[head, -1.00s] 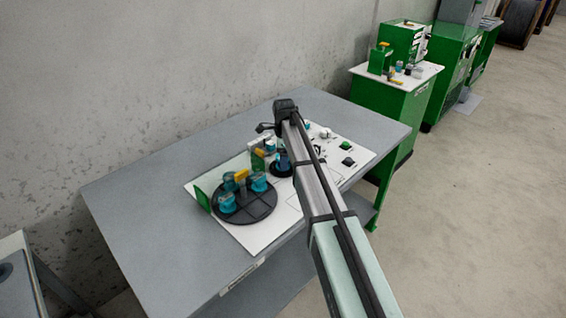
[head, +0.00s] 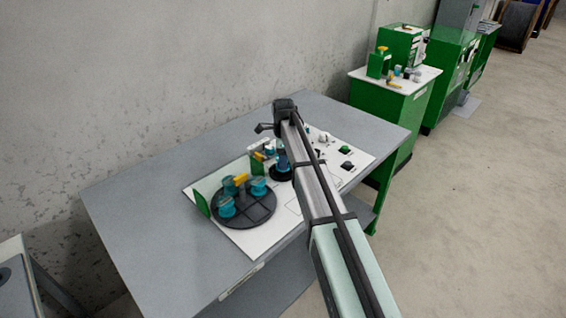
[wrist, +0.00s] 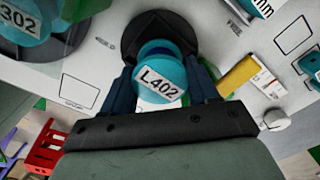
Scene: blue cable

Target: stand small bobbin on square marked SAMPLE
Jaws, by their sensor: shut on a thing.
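In the wrist view my gripper (wrist: 160,88) is shut on a small teal bobbin (wrist: 158,58) labelled L402. The bobbin is seen nearly end-on between the two dark blue fingers. A black round base (wrist: 140,28) lies behind it in the picture; I cannot tell whether they touch. An outlined square (wrist: 80,91) with small print by it is on the white board left of the gripper, and it is empty. I cannot read the print surely as SAMPLE. In the head view my gripper (head: 283,160) is over the black base (head: 281,173), partly hidden by my arm.
A dark round tray (head: 258,212) holds several teal bobbins and a yellow piece. A green upright plate (head: 202,203) stands at its left. In the wrist view, a yellow labelled block (wrist: 238,75) and a white knob (wrist: 275,118) are to the right, a red crate (wrist: 50,147) lower left.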

